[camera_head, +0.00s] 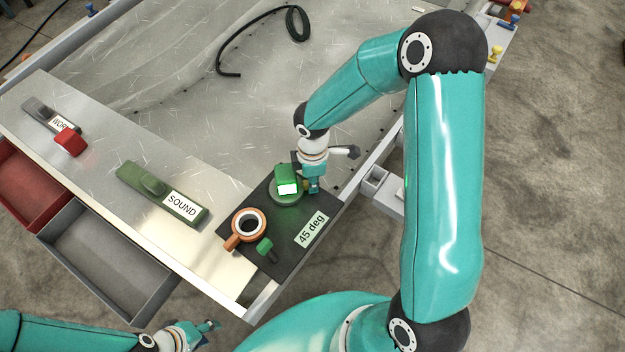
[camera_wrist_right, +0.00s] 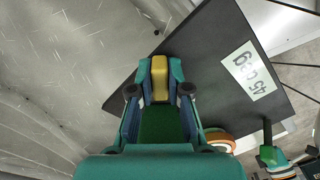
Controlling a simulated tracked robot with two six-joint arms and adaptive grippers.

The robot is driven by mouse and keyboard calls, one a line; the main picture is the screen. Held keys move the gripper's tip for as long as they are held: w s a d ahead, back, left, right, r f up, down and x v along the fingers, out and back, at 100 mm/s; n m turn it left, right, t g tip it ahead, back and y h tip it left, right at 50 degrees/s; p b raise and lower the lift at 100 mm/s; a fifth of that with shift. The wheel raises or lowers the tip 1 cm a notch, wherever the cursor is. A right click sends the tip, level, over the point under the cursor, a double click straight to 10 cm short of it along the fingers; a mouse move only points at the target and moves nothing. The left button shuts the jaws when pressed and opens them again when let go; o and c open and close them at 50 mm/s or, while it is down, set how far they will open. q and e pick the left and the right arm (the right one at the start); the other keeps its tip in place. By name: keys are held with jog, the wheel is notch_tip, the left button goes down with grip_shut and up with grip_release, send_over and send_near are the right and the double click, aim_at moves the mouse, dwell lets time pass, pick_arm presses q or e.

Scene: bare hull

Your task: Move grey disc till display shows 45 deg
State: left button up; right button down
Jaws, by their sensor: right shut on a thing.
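A dark panel (camera_head: 284,235) on the bench corner carries a pale label-like display (camera_head: 311,229) reading "45 deg". The display also shows in the right wrist view (camera_wrist_right: 248,70). A greyish-green disc (camera_head: 284,200) sits at the panel's far end, partly hidden by a green block with a bright white face (camera_head: 287,188). My right gripper (camera_head: 313,186) is beside this block. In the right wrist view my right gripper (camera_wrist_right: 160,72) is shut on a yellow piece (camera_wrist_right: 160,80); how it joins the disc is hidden. My left gripper (camera_head: 208,328) is away at the bottom left, too small to judge.
An orange ring with a tab (camera_head: 235,242) and a small green lever (camera_head: 265,246) are on the panel. A green SOUND block (camera_head: 150,184) and a grey block with a red part (camera_head: 70,142) lie left. An open grey drawer (camera_head: 100,262) juts out. A black cable (camera_head: 231,73) lies behind.

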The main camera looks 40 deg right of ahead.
jog(key=shift+d, duration=0.1)
jog(key=c, duration=1.1)
grip_release()
notch_tip(320, 180, up, 12)
